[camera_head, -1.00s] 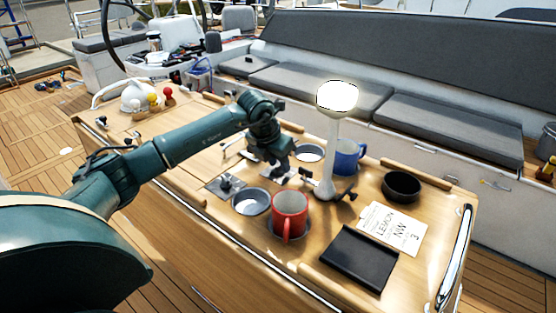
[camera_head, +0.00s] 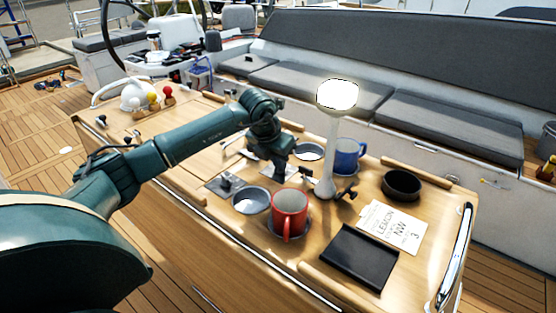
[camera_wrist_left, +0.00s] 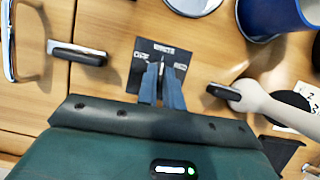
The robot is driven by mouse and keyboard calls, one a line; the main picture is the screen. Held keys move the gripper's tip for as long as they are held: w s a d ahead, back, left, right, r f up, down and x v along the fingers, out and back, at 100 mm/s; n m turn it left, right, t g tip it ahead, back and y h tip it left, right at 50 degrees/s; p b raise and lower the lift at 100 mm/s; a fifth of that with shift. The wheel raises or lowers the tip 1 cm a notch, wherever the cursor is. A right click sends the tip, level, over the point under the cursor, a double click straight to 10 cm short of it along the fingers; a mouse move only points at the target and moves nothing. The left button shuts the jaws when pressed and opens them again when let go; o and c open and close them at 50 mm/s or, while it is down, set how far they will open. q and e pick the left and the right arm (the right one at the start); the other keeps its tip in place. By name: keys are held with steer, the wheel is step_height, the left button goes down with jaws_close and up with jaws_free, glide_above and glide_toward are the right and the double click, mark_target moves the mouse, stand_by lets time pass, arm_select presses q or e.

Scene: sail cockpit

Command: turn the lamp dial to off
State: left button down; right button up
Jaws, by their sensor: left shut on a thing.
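The lamp dial sits on a small dark plate (camera_wrist_left: 139,76) labelled OFF at left, WHITE at the top and RED at right. The thin dial knob (camera_wrist_left: 163,60) shows between my fingers and points roughly toward WHITE. My left gripper (camera_wrist_left: 161,78) is shut on the knob; in the head view the gripper (camera_head: 277,176) comes down onto the table, hiding most of the plate. The lamp (camera_head: 338,95) on its white post is lit white. My right gripper is not in view.
A red mug (camera_head: 290,211), a blue mug (camera_head: 347,158) and a black bowl (camera_head: 401,186) stand around the lamp. A second plate with a dark knob (camera_head: 226,183) is left of the gripper. A black tray (camera_head: 358,258) and a note card (camera_head: 392,226) lie to the right.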

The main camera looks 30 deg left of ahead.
arm_select(q)
steer(key=shift+d+n+y+b, duration=0.1)
steer(key=shift+n+y+b, duration=0.3)
steer(key=shift+n, duration=0.6)
steer(key=shift+n+y+b, duration=0.3)
steer(key=shift+n, duration=0.5)
steer(key=shift+d+n+y+b, duration=0.1)
steer(key=shift+n+y+b, duration=0.3)
steer(key=shift+n, duration=0.6)
steer(key=n, duration=0.2)
steer(key=shift+w+n+g+y+b, duration=0.1)
steer(key=shift+n+g+y+b, duration=0.2)
steer(key=shift+g+y+b, duration=0.1)
steer(key=shift+d+n+g+y, duration=0.1)
steer(key=shift+n+g+y, duration=0.2)
steer(key=shift+n, duration=0.7)
steer(key=shift+n+b, duration=0.35)
steer(key=shift+n, duration=0.15)
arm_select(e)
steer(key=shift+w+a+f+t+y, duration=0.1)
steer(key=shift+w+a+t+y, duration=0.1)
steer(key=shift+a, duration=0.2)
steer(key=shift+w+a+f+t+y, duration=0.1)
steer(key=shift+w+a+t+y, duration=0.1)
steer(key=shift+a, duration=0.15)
arm_select(q)
steer(key=shift+n, duration=0.3)
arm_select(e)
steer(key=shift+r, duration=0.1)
